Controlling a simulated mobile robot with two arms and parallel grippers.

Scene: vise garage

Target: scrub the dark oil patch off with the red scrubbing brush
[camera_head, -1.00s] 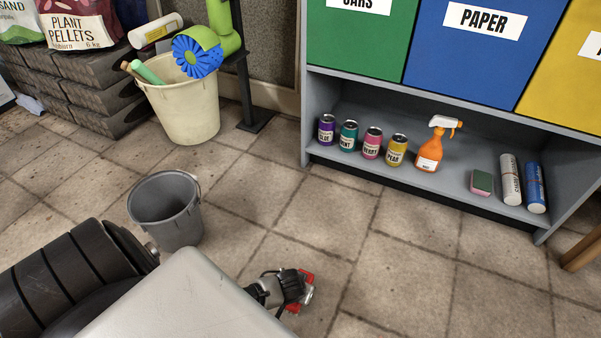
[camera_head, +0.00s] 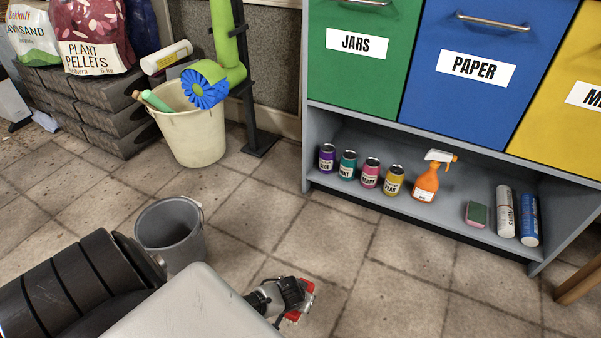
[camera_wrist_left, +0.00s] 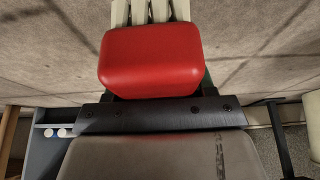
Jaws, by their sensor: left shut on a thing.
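My left gripper (camera_head: 292,298) is low in the middle of the head view, above the tiled floor. It is shut on the red scrubbing brush (camera_head: 305,288), which mostly hides behind the black fingers there. In the left wrist view the brush's smooth red block (camera_wrist_left: 150,60) sits against the gripper's dark front, with pale bristles (camera_wrist_left: 150,12) beyond it. I cannot tell whether the bristles touch the floor. No dark oil patch can be made out in either view. My right gripper is not in view.
A grey bucket (camera_head: 170,232) stands on the floor left of the gripper. A cream bin (camera_head: 192,138) is behind it. A grey shelf unit (camera_head: 420,216) with cans, an orange spray bottle (camera_head: 427,180) and a sponge (camera_head: 477,213) stands right. The tiles between are clear.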

